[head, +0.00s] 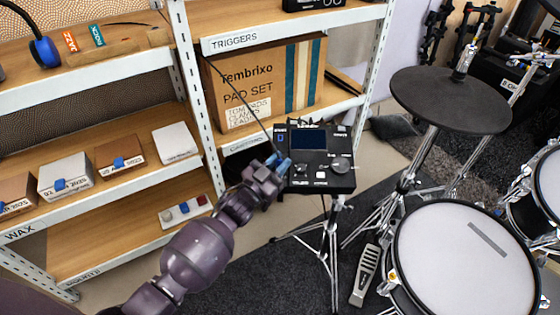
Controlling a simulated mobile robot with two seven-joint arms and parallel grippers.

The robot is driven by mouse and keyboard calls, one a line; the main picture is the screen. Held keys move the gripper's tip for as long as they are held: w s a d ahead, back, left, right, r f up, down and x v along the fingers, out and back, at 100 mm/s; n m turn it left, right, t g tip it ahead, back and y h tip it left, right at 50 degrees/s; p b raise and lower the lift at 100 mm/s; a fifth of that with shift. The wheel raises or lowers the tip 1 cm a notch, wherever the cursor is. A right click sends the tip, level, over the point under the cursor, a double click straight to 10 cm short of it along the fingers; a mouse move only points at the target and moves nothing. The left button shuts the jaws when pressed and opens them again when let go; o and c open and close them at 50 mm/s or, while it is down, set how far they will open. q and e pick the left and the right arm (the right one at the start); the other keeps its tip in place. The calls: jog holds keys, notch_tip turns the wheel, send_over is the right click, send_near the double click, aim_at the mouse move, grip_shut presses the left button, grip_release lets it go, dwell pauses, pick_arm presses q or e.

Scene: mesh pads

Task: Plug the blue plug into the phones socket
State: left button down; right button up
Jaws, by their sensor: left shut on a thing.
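The blue plug (283,167) is held by my left gripper (277,163) at the left side of the black drum module (337,181). A thin dark cable (236,93) runs from near the plug up and left past the shelf. The module sits on a chrome stand and has a dark screen (308,139) and a large knob on top. The phones socket cannot be made out at this size. I cannot tell whether the plug touches the module or sits in a socket. My right gripper is not in view.
White-edged wooden shelves (120,183) with small boxes fill the left. A cardboard pad set box (264,82) stands behind the module. A black cymbal pad (451,100) and white mesh drum pad (465,258) stand to the right. A dark rug and pedal (364,275) lie below.

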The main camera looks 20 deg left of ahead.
pick_arm(q)
jog(key=shift+w+a+f+b, duration=0.15)
jog(key=shift+f+b, duration=0.15)
jog(key=shift+f, duration=0.45)
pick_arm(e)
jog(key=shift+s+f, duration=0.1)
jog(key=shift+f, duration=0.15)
pick_arm(q)
jog(key=c, duration=0.9)
grip_release()
jog(key=shift+c, duration=0.2)
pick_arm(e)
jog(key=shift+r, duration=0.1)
pick_arm(q)
jog(key=p+v, duration=0.1)
jog(key=v, duration=0.9)
jog(key=shift+s, duration=0.35)
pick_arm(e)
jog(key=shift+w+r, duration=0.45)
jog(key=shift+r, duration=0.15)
pick_arm(q)
jog(key=shift+r, duration=0.1)
jog(key=shift+a, duration=0.1)
